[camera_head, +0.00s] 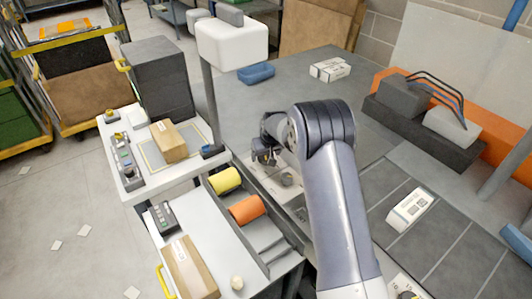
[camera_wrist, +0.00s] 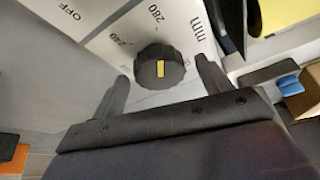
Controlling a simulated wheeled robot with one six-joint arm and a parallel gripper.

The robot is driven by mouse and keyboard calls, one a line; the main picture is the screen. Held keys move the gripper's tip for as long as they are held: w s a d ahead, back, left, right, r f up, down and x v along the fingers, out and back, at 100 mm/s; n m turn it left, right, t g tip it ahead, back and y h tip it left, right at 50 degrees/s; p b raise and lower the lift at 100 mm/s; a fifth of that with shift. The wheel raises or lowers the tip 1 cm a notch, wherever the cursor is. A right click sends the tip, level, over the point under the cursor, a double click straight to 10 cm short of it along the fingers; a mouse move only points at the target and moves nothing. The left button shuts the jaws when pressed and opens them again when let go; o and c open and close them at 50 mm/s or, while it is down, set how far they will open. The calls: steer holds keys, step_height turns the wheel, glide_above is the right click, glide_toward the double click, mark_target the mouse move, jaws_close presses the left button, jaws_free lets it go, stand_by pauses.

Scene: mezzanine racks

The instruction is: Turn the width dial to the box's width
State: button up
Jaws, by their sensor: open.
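The width dial (camera_wrist: 160,70) is a dark ribbed knob with a yellow mark, on a pale plate printed with "mm", "280" and a partly legible lower number. The mark runs up and down in the wrist view, roughly in line with "280". My gripper (camera_wrist: 161,69) is open, with one finger on each side of the dial; I cannot tell whether they touch it. In the head view, my gripper (camera_head: 264,156) is small and reaches down at the panel beyond the grey bench. A brown cardboard box (camera_head: 170,143) lies on a yellow-outlined mat on the white table.
A second cardboard box (camera_head: 190,270) lies on the near bench. Yellow (camera_head: 225,180) and orange (camera_head: 246,209) rolls sit in a trough beside my arm. "OFF" is printed left of the dial in the wrist view. A white labelled box (camera_head: 409,208) lies on the right.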

steer(key=shift+f, duration=0.2)
steer(key=shift+c, duration=0.4)
steer(key=c, duration=0.9)
